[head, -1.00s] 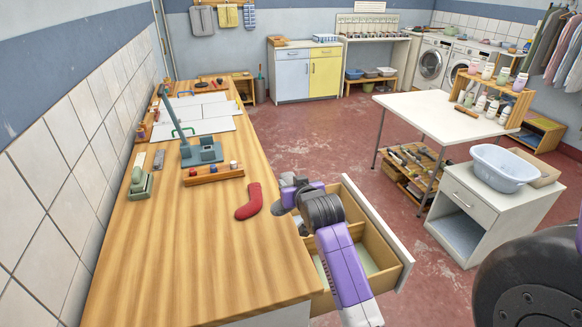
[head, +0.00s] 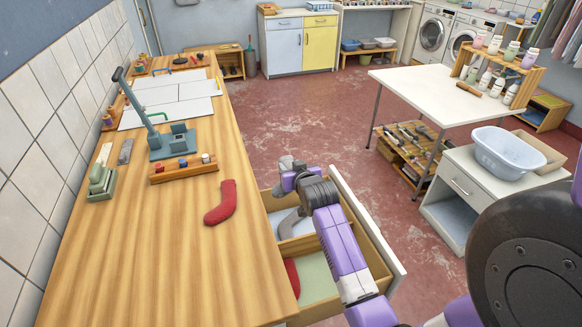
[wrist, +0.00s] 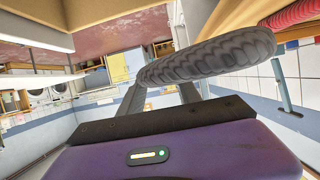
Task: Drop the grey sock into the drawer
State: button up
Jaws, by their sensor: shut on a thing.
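The grey sock (wrist: 205,57), ribbed, is held between the fingers of my gripper (wrist: 160,90) in the wrist view. In the head view it shows as a grey shape (head: 289,223) below my wrist, over the far compartment of the drawer; whether it touches the drawer floor I cannot tell. The drawer (head: 368,225) is pulled out from the counter's right side. A divider splits it into a far pale-blue-lined compartment and a near green-lined one. My arm hides part of both. My fingertips are hidden in the head view.
A red sock (head: 222,203) lies on the wooden counter (head: 150,255) near the drawer. A red item (head: 292,277) lies in the near compartment. The floor right of the drawer is clear.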

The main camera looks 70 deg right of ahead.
notch_tip(320, 180, down, 4)
jog(key=shift+r+b, duration=0.15)
jog(key=shift+b, duration=1.1)
jog(key=o, duration=1.4)
jog(key=shift+a, duration=0.1)
jog(key=v, duration=0.7)
jog(key=shift+s+a+r+b, duration=0.2)
jog(key=shift+s+a+b, duration=0.05)
jog(key=shift+b, duration=0.15)
jog(key=shift+r, duration=0.1)
